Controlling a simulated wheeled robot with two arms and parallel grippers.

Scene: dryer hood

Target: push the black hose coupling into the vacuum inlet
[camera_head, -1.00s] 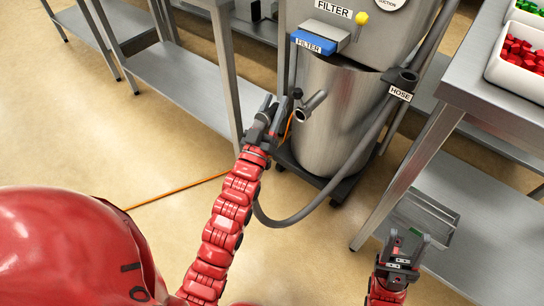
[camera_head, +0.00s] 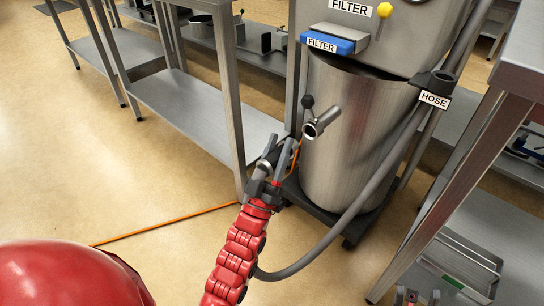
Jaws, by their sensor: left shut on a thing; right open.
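The vacuum inlet (camera_head: 323,121) is a short metal pipe that sticks out of the steel drum at a slant. My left gripper (camera_head: 277,154) is in front of the drum, below and left of the inlet and apart from it. It is shut on the black hose coupling, which is mostly hidden by the fingers. The grey hose (camera_head: 338,229) curves from behind my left arm, low past the drum, up to the holder labelled HOSE. My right gripper (camera_head: 417,298) shows only its fingertips at the bottom edge, open and empty.
A lever with a black knob (camera_head: 308,101) stands beside the inlet. A blue filter (camera_head: 331,41) sits above the drum (camera_head: 350,155). Steel tables stand left and right. An orange cable (camera_head: 165,224) crosses the floor.

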